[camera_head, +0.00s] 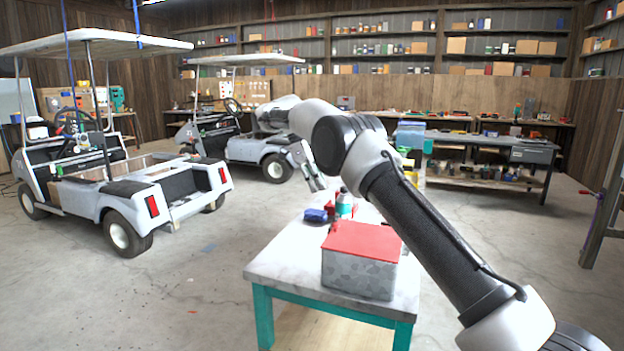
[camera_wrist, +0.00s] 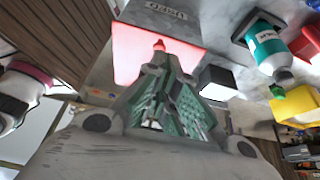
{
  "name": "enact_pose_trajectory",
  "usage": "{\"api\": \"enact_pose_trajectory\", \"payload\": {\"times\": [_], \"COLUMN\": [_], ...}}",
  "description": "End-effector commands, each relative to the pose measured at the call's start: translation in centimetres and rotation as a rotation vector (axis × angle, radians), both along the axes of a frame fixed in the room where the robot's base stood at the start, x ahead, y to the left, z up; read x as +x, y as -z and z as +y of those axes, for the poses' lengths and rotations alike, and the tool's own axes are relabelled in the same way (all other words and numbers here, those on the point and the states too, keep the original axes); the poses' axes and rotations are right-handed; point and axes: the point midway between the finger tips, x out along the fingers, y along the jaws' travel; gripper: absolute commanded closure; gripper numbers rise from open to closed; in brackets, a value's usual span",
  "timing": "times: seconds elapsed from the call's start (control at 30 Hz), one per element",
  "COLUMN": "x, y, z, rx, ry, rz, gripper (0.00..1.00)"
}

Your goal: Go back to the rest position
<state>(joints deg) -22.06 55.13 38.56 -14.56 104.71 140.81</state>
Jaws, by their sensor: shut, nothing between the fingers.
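My gripper (camera_head: 314,183) hangs at the end of my arm, above the far end of a small table (camera_head: 272,262) with a pale top and teal legs. In the wrist view my gripper (camera_wrist: 160,46) has its fingertips together, with nothing held between them. Behind the fingertips in that view lies a red surface (camera_wrist: 130,62), partly hidden by the fingers. In the head view a grey box with a red lid (camera_head: 362,241) stands on the near part of the table, apart from my gripper.
A teal-labelled bottle (camera_head: 344,205) and a blue item (camera_head: 315,215) stand on the table below my gripper. Two golf carts, one near (camera_head: 120,190) and one farther (camera_head: 240,146), stand to the left. A workbench (camera_head: 480,140) stands at the back right. Open concrete floor lies left of the table.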

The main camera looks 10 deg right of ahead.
Motion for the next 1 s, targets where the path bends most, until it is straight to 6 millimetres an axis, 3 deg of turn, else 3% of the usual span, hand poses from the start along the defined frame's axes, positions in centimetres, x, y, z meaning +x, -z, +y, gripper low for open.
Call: {"api": "enact_pose_trajectory", "payload": {"times": [0.4, 0.53, 0.67, 0.77, 0.8, 0.9, 1.0], "x": [0.8, 1.0, 2.3, 3.0, 3.0, 2.3, 0.8], "y": [-1.6, -1.6, -0.9, 2.3, 4.1, 6.5, 6.8], "z": [1.3, 1.4, 2.0, 2.5, 2.6, 2.7, 1.8], "rx": [0.001, 0.022, 0.087, 0.140, 0.163, 0.227, 0.297], "ry": [-0.004, -0.092, -0.329, -0.571, -0.670, -0.923, -1.182], "rz": [0.001, 0.027, 0.052, 0.133, 0.180, 0.271, 0.338], "gripper": [1.00, 1.00, 1.00, 1.00, 1.00, 1.00, 1.00]}}
